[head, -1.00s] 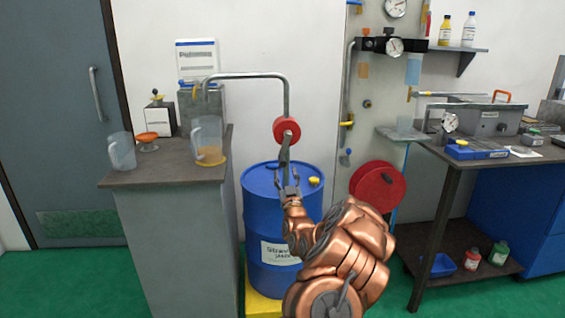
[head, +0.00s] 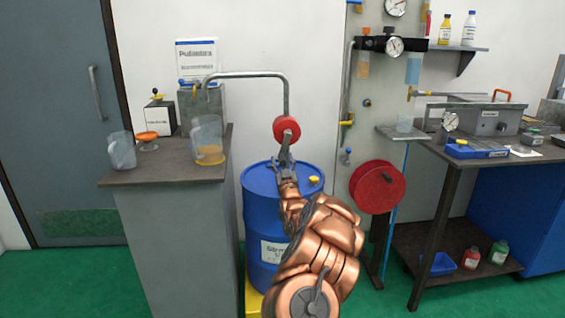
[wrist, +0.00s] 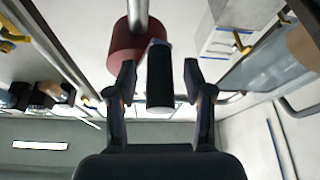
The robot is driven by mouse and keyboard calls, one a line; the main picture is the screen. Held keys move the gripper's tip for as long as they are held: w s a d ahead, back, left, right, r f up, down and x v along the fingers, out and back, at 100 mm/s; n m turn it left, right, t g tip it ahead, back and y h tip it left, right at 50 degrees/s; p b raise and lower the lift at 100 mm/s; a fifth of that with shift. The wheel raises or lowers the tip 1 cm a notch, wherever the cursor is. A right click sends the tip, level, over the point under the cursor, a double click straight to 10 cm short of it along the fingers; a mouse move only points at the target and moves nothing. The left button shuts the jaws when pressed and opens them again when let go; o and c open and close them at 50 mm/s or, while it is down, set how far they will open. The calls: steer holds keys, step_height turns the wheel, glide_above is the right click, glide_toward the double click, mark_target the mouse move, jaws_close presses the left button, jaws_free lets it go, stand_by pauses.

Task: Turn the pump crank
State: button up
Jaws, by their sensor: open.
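The blue drum (head: 262,235) stands beside the grey cabinet, with a red round pump body (head: 286,129) above it on a bent grey pipe. The red body also shows in the wrist view (wrist: 132,48). A dark cylindrical crank grip (wrist: 160,85) lies between my fingers in the wrist view, with a visible gap on each side. My gripper (head: 286,165) is open just below the red pump body, over the drum top. In the head view my fingers partly hide the crank's lower end.
A clear jug with amber liquid (head: 207,140) stands on the cabinet (head: 175,235) under the pipe outlet. A red reel (head: 376,187) stands right of the drum. A workbench (head: 435,155) is farther right. Green floor is open in front.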

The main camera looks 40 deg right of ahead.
jaws_close()
stand_by(0.4)
